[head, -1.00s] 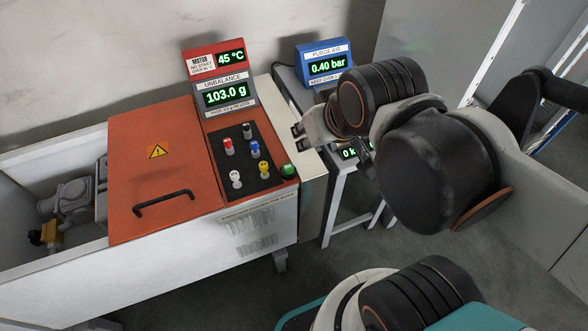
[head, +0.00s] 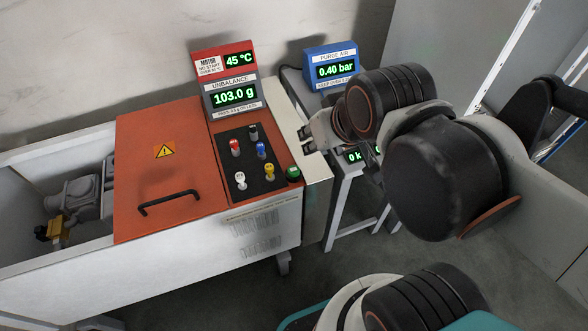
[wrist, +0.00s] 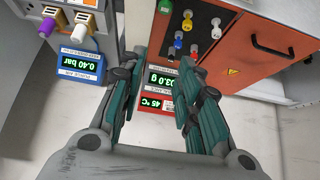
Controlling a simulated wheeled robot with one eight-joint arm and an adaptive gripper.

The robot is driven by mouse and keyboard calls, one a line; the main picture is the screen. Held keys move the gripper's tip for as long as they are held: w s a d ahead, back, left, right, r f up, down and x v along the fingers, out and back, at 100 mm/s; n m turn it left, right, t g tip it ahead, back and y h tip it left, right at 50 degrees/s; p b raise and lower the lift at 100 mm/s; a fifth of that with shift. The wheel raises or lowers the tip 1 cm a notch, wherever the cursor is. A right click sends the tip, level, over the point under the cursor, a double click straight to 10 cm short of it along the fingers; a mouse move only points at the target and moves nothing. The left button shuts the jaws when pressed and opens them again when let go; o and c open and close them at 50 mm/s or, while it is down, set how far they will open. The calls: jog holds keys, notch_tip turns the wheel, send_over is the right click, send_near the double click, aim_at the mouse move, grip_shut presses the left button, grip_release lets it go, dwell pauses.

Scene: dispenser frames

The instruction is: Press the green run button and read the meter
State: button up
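The green run button (head: 293,172) sits at the front right corner of the orange machine top, beside the black peg panel; in the wrist view it shows at the top edge (wrist: 165,6). The unbalance meter (head: 233,96) reads 103.0 g; it shows upside down between my fingers in the wrist view (wrist: 159,78). Above it, the motor meter (head: 238,60) reads 45 °C. My gripper (wrist: 160,62) is open, with its two teal fingers apart and nothing between them. In the head view its tip (head: 306,138) is above and slightly right of the button, apart from it.
The black panel (head: 240,183) holds several coloured pegs. An orange lid (head: 140,220) with a black handle and warning sign lies left. A blue purge air meter (head: 336,71) reads 0.40 bar on a side stand. Another green display (head: 355,156) is partly hidden by my arm.

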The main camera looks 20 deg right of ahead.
jog(key=shift+c, duration=0.2)
grip_shut()
dwell(1.0)
